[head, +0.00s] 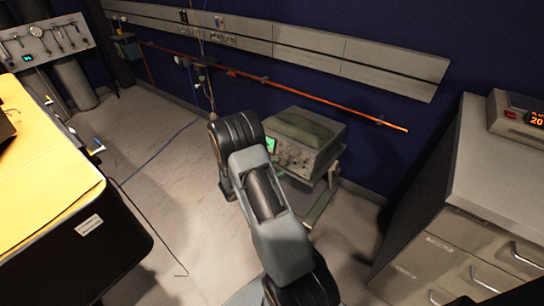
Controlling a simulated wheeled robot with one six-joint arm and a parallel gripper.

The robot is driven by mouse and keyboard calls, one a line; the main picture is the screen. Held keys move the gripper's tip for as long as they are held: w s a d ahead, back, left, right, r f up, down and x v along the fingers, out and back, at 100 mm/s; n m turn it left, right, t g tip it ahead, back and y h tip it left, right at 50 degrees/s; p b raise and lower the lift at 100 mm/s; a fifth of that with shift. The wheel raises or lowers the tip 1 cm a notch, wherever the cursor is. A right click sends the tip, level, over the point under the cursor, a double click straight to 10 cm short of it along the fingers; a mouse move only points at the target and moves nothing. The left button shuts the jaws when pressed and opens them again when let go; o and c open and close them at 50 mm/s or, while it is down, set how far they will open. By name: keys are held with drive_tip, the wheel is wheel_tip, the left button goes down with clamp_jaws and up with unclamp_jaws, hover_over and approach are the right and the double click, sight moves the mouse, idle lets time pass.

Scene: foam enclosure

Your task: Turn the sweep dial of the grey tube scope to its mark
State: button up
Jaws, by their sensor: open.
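The grey tube scope (325,153) sits on a low stand (322,202) near the blue wall, right of the middle in the head view. Its small green screen (271,145) glows at the left end of its front panel. Small knobs show on the panel (293,157), but they are too small to tell the sweep dial or its mark. My arm crosses in front and hides part of the panel's left side and the stand. My gripper is not seen; the arm links block the view beyond the elbow.
A grey drawer cabinet (490,190) stands at right, bearing a box with a red display (520,118). A yellow-topped table (45,165) is at left. An orange rod (290,92) runs along the wall. Floor (165,165) between is mostly clear, with thin cables.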

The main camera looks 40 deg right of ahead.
drive_tip(key=s+a+r+m+g+y+p, duration=0.1)
drive_tip(key=s+a+r+m+y+p, duration=0.1)
drive_tip(key=r, duration=0.4)
drive_tip(key=s+a+r+m+g+y+p, duration=0.1)
drive_tip(key=s+a+r+m+y+p, duration=0.1)
drive_tip(key=r, duration=0.4)
drive_tip(key=shift+s+a+r+m+y, duration=0.35)
drive_tip(key=shift+s+a+m, duration=0.3)
drive_tip(key=shift+m, duration=0.65)
drive_tip(key=shift+w+a+f, duration=0.1)
drive_tip(key=shift+f, duration=0.05)
